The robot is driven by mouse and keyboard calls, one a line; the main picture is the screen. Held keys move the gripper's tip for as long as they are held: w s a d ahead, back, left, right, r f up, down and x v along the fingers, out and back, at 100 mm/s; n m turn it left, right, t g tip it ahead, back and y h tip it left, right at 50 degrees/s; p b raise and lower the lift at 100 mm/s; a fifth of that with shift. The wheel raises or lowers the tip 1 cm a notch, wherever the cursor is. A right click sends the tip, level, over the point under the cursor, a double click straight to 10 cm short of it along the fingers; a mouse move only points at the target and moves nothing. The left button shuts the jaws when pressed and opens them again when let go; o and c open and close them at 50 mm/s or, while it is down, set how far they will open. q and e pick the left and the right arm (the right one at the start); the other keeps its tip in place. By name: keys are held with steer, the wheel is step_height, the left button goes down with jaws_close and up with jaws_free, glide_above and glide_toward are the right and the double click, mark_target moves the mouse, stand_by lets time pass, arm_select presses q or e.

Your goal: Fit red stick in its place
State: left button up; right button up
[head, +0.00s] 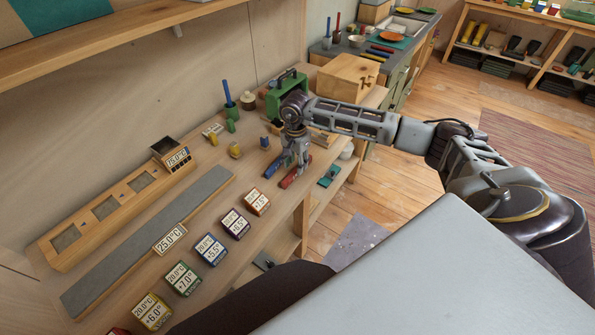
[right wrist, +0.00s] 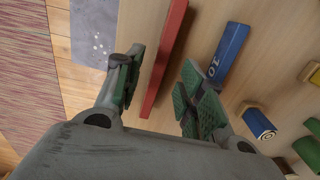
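The red stick (head: 289,179) lies on the wooden table, below my right gripper (head: 294,163). In the right wrist view the red stick (right wrist: 164,62) runs lengthwise between the two green-padded fingers of the right gripper (right wrist: 160,78). The fingers stand apart, with a visible gap on the right side of the stick. A blue stick (head: 272,167) lies beside the red one; its printed "10" shows in the right wrist view (right wrist: 228,52). My left gripper is in neither view. I cannot tell which spot is the red stick's place.
A long wooden holder (head: 83,231) with square recesses and a grey strip (head: 130,248) lie to the left. Several temperature-labelled cubes (head: 210,250) line the front. A green box (head: 274,97) and a wooden box (head: 347,77) stand behind. The table's edge is close to the red stick.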

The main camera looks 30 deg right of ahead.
steer(key=shift+f, duration=1.4)
steer(key=c, duration=0.9)
jaws_close()
steer(key=shift+r, duration=0.35)
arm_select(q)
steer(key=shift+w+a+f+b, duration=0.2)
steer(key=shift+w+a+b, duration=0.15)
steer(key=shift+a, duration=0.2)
arm_select(e)
step_height(320, 180, up, 9)
steer(key=shift+r, duration=0.15)
